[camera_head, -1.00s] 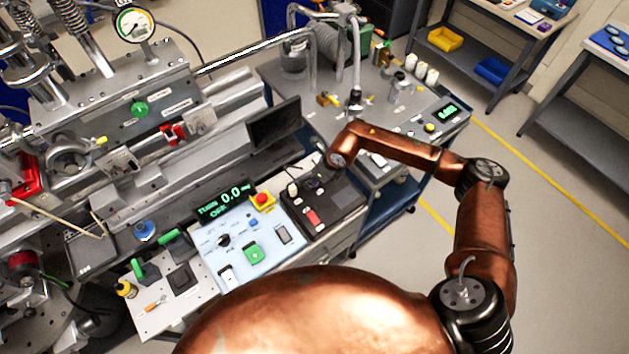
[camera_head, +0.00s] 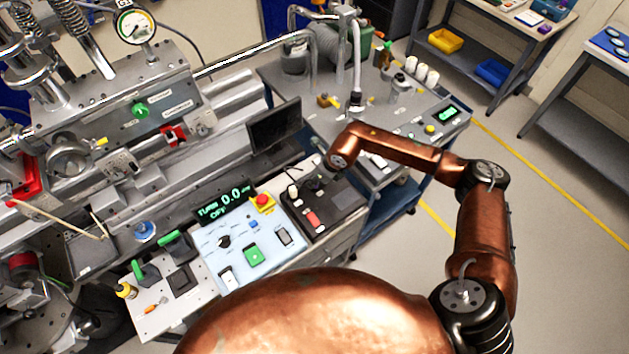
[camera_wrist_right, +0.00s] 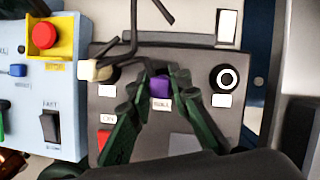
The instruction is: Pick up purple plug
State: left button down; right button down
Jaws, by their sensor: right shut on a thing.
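The purple plug (camera_wrist_right: 160,87) is in the right wrist view, above a small white label on a dark grey panel (camera_wrist_right: 215,124). My right gripper (camera_wrist_right: 160,90) is shut on the plug, with its dark green fingers on either side of it. I cannot tell whether the plug is clear of the panel. In the head view the gripper (camera_head: 318,182) is small and dark over the black panel box, and the plug cannot be made out there. My left gripper is not in view.
The light blue control box (camera_head: 252,246) with a red stop button (camera_head: 263,199) stands alongside. A dark monitor (camera_head: 274,125) stands behind.

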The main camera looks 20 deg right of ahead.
jog(key=shift+w+r, duration=0.1)
jog(key=shift+r, duration=0.6)
jog(key=s+d+r+b, duration=0.1)
jog(key=s+d+r, duration=0.1)
jog(key=s+r, duration=0.9)
jog(key=s, duration=0.3)
jog(key=shift+r, duration=0.25)
